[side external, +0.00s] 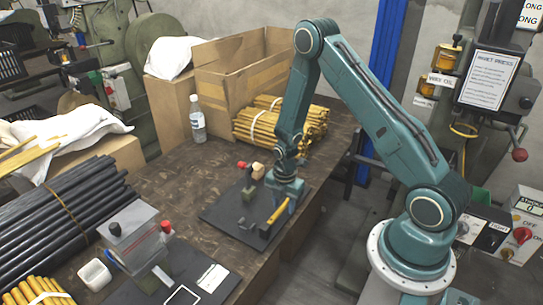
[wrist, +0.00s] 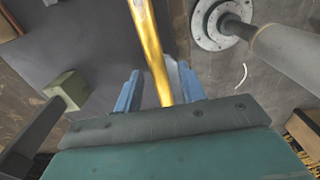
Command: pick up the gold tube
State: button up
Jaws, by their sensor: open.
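In the wrist view the gold tube (wrist: 150,48) runs from the top edge down between the two blue fingers. My gripper (wrist: 158,88) is open, with one finger on each side of the tube. In the side view my gripper (side external: 284,194) is low over the plate, close to the tube. Gaps show between tube and fingers; the tube's near end is hidden by the gripper body.
The dark plate (side external: 228,217) carries a small olive block (wrist: 68,88). Bundled gold tubes (side external: 290,122) lie behind, beside a cardboard box (side external: 235,85) and a bottle (side external: 197,118).

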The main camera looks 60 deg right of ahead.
jog(key=shift+f, duration=0.65)
jog(key=shift+c, duration=0.4)
grip_shut()
